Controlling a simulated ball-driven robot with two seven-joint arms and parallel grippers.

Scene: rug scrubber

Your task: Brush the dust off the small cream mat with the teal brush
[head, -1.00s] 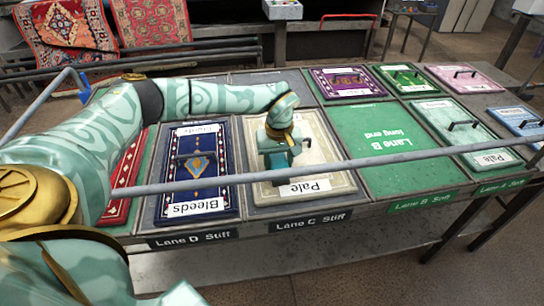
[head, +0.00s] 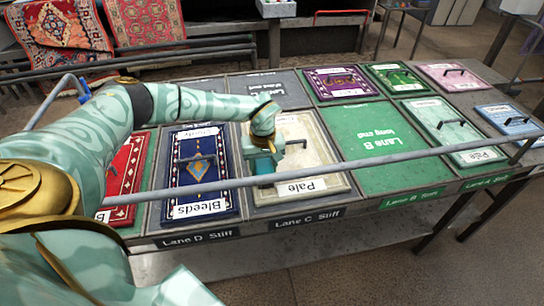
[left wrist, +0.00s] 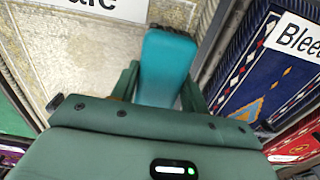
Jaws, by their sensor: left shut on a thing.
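The small cream mat (head: 315,160) lies in Lane C with a "Pale" label (head: 302,187) on its near edge and a dark handle on top. In the left wrist view the mat (left wrist: 75,60) shows grainy brownish speckles near its label. My left gripper (head: 264,163) is over the left side of the mat, pointing down. It is shut on the teal brush (left wrist: 167,60), which stands between the fingers by the mat's edge beside the blue mat. Its bristles are mostly hidden, so I cannot tell if they touch the mat. My right gripper is not in view.
A dark blue mat (head: 196,175) labelled "Bleeds" lies just left of the cream one, with a red mat (head: 125,172) beyond. The bare green Lane B (head: 380,165) is to the right. A grey rail (head: 390,159) runs across the table's front.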

